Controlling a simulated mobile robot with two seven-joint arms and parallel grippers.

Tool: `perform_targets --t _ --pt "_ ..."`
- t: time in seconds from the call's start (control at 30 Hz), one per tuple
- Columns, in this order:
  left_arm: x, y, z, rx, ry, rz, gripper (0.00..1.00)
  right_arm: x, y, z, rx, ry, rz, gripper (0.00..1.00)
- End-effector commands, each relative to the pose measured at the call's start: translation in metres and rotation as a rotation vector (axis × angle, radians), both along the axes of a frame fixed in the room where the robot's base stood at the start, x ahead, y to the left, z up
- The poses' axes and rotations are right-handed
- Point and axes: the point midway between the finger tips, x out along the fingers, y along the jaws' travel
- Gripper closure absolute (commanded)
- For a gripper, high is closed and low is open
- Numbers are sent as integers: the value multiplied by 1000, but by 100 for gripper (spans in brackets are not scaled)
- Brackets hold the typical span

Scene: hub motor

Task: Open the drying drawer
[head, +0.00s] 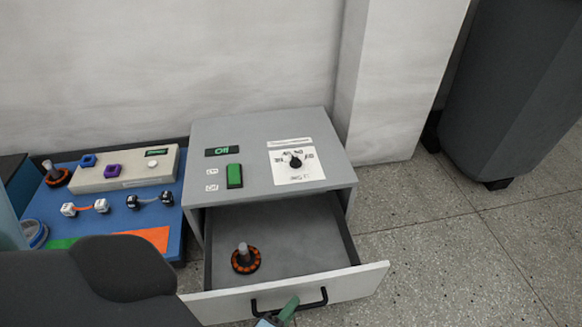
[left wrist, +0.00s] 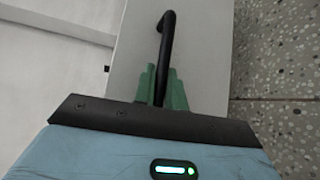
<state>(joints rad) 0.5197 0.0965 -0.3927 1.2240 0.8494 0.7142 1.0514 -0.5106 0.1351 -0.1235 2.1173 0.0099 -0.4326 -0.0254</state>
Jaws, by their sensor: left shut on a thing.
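The grey drying cabinet (head: 243,133) stands against the wall with its drawer (head: 330,287) pulled well out. Inside the drawer lies an orange and black hub motor with a grey shaft (head: 245,258). My left gripper (head: 283,309) is at the drawer front, shut on the black bar handle (head: 317,299). In the left wrist view, the green fingers (left wrist: 162,88) sit on both sides of the handle (left wrist: 165,40). Much of my left gripper is cut off at the bottom of the head view. My right gripper is not in view.
A blue workbench (head: 110,222) left of the cabinet carries a beige control box (head: 125,171), cables and another orange and black motor (head: 56,177). A dark grey bin (head: 515,85) stands at the right. The speckled floor (head: 450,250) right of the drawer is clear.

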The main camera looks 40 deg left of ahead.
Motion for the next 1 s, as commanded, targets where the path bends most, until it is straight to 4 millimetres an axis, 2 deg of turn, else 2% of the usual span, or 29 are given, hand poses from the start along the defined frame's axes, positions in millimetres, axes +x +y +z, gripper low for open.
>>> perform_targets --t 0.17,0.57,0.6,0.73,1.0 --pt "-2 -2 0 1 0 0 100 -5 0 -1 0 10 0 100" --pt "-3 -3 0 2 0 0 100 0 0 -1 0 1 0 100" --pt "-3 -3 0 2 0 0 82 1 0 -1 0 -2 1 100" --pt "-3 -3 0 2 0 0 66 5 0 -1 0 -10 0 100" --pt "-3 -3 0 1 0 0 66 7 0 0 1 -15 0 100"
